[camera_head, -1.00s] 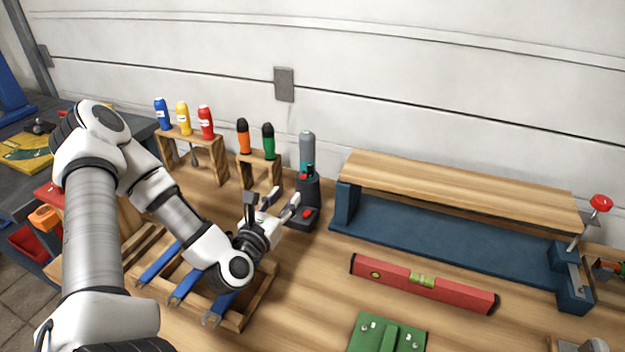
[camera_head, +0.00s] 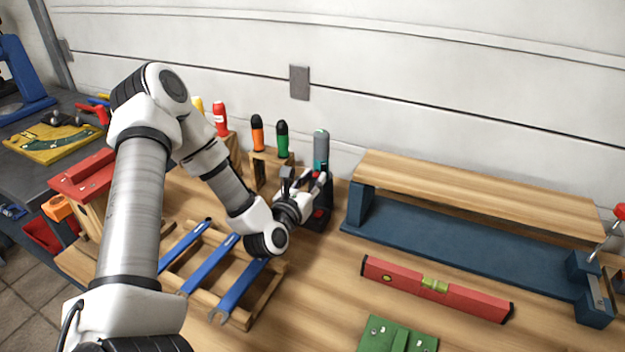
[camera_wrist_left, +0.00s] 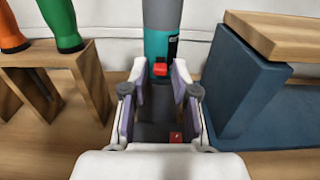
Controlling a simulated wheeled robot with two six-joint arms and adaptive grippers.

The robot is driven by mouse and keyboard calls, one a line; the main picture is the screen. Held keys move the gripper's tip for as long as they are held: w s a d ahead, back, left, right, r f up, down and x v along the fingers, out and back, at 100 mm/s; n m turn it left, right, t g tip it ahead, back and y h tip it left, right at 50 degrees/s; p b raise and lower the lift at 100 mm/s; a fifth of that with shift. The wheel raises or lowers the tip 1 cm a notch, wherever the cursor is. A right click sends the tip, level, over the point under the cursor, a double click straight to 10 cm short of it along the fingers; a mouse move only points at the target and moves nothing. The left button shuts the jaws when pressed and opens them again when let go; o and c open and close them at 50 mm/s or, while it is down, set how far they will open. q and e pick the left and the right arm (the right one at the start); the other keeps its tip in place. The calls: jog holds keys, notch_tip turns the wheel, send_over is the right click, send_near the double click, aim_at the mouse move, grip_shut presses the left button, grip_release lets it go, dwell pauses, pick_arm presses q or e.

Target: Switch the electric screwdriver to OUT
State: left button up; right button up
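The electric screwdriver (camera_head: 321,150), grey on top with a teal lower body, stands upright in its dark holder (camera_head: 319,216) near the wall. In the left wrist view the screwdriver (camera_wrist_left: 161,14) is straight ahead, with a red switch (camera_wrist_left: 160,69) on its front; another small red patch (camera_wrist_left: 176,137) is lower, on the dark holder. My left gripper (camera_head: 318,179) is just in front of it. Its fingers (camera_wrist_left: 155,85) are open, one on each side of the switch in the picture; whether they touch the body I cannot tell. My right gripper is not in view.
Orange and green screwdrivers (camera_head: 282,140) stand in a wooden rack left of it. A blue-based wooden shelf (camera_head: 480,190) is close on the right. A red level (camera_head: 435,289) lies in front of that, and a wrench tray (camera_head: 268,299) with blue wrenches lies below my left arm.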

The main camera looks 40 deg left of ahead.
pick_arm(q)
grip_shut()
jog(key=shift+r, duration=1.05)
jog(key=o, duration=0.5)
grip_release()
jog(key=shift+o, duration=0.2)
jog(key=shift+s, duration=0.1)
jog(key=v, duration=0.7)
jog(key=shift+s, duration=0.15)
